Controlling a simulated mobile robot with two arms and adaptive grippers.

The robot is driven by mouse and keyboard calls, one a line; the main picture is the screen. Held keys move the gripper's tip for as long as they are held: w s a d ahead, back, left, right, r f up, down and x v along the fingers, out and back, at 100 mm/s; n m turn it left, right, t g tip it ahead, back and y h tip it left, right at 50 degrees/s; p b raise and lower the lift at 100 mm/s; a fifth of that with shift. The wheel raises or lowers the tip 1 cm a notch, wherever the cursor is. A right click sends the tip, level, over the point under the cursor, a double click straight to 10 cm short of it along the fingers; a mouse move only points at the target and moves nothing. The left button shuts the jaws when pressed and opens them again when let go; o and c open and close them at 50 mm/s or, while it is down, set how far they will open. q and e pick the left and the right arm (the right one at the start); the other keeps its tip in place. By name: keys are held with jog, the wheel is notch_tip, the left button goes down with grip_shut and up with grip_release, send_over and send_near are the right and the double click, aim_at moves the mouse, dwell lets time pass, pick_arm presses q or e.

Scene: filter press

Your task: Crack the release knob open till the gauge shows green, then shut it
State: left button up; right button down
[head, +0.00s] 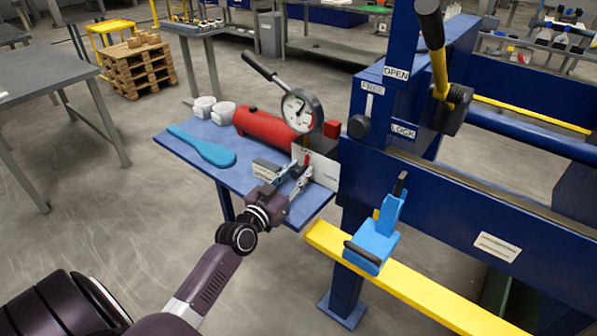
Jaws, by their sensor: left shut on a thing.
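The pressure gauge (301,111) has a round white dial with small coloured marks. It stands over the front end of the red pump cylinder (258,124) on the blue side table. The dial is too small to read the needle surely. My left gripper (301,168) reaches in from the lower left, just below the gauge. It is shut on a small part with red on it, which I take to be the release knob (307,158). The fingers partly hide the knob, so its turn cannot be told. My right gripper is out of view.
A black pump lever (260,67) slants up left of the gauge. A blue paddle (203,147) and white rolls (222,113) lie on the side table (247,176). The blue press frame (480,205) with a yellow rail (400,285) stands close on the right.

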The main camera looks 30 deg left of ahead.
pick_arm(q)
jog(key=shift+r+n+p, duration=0.1)
jog(key=shift+n+p, duration=0.4)
jog(key=shift+n, duration=0.5)
jog(key=o, duration=0.9)
jog(key=shift+c, duration=0.2)
jog(key=shift+s, duration=0.15)
jog(key=s, duration=1.1)
jog(key=shift+s+d, duration=0.15)
jog(key=shift+s, duration=0.25)
